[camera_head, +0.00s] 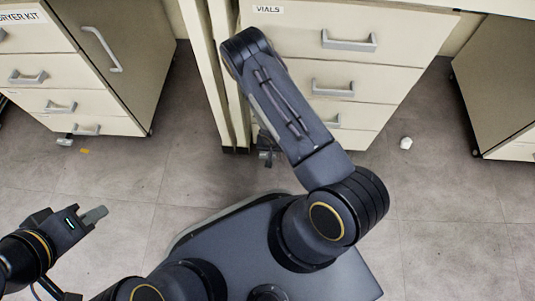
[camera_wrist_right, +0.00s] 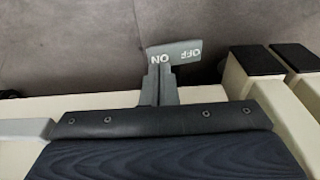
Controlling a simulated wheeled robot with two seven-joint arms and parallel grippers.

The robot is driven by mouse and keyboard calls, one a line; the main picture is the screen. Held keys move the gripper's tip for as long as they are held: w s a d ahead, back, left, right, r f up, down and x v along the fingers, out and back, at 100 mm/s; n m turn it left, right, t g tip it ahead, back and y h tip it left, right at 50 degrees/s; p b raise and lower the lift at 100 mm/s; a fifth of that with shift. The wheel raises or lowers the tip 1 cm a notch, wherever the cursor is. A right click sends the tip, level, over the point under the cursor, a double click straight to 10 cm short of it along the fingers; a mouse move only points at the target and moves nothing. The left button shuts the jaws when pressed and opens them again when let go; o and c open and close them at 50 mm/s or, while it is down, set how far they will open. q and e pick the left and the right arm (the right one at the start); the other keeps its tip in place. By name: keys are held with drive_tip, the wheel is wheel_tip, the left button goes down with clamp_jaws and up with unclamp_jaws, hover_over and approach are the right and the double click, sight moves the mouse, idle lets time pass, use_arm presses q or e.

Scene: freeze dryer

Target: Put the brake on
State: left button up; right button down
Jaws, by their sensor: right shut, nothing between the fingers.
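In the right wrist view a grey brake pedal (camera_wrist_right: 180,53) shows white lettering, ON and OFF, upside down. The tips of my right gripper (camera_wrist_right: 160,75) are shut and empty, right at the ON end of the pedal. They overlap it in the picture; I cannot tell whether they touch. My left gripper (camera_head: 95,215) is at the lower left, above the floor and away from the cabinets. Its fingers overlap, so its opening is unclear.
The dryer kit cabinet (camera_head: 128,60) stands at the left, with a caster (camera_head: 65,141) under it. Another cabinet (camera_head: 505,80) stands at the right. A small white object (camera_head: 406,143) is at floor level. Grey tiled floor (camera_head: 450,220) is open in front.

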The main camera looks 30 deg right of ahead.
drive_tip(key=shift+f, duration=0.95)
idle(0.8)
drive_tip(key=shift+r+p, duration=2.45)
drive_tip(key=shift+r, duration=1.1)
drive_tip(key=shift+s, duration=0.1)
